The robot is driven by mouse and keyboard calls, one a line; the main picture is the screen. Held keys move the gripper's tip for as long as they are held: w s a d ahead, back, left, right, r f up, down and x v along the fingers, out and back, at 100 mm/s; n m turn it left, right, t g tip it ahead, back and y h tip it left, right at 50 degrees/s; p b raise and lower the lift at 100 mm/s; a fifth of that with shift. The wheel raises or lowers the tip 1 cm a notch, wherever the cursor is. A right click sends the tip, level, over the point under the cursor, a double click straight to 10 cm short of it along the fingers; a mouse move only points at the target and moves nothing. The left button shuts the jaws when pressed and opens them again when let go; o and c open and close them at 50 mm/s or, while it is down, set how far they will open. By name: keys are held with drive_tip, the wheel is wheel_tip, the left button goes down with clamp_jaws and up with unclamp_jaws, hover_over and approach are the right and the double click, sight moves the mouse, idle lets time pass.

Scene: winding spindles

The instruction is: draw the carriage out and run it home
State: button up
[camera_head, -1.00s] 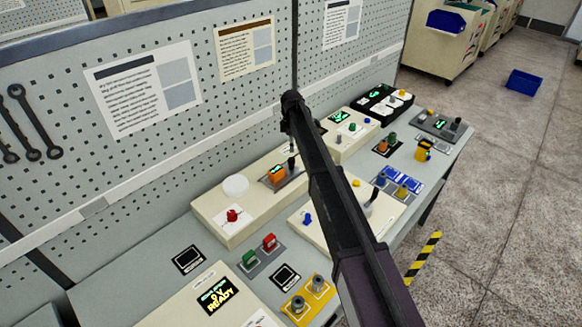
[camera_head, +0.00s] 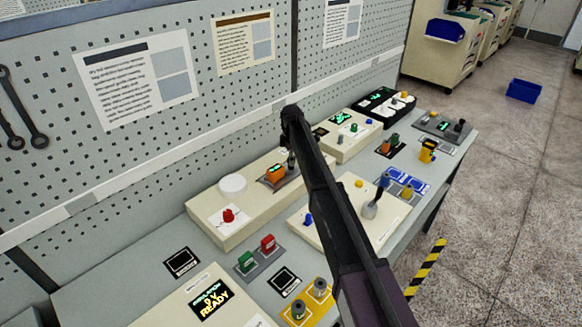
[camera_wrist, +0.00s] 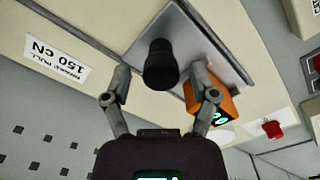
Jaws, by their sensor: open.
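The task's carriage appears to be a black upright knob (camera_wrist: 161,65) on a grey plate (camera_wrist: 185,38), seen large in the wrist view. An orange block (camera_wrist: 212,103) with a green readout stands beside it. In the head view the orange block (camera_head: 275,173) sits on the cream panel, with the dark knob just right of it, partly hidden by my arm. My gripper (camera_wrist: 160,80) is open, its fingers on either side of the knob. I cannot tell whether they touch it.
A label reading 150 cN (camera_wrist: 57,60) lies beside the plate. A red knob (camera_head: 228,215) and a white disc (camera_head: 232,185) sit left on the same panel. The pegboard (camera_head: 230,120) rises close behind.

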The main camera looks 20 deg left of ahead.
drive_tip(key=shift+f+b, duration=0.7)
drive_tip(key=shift+f, duration=0.3)
clamp_jaws()
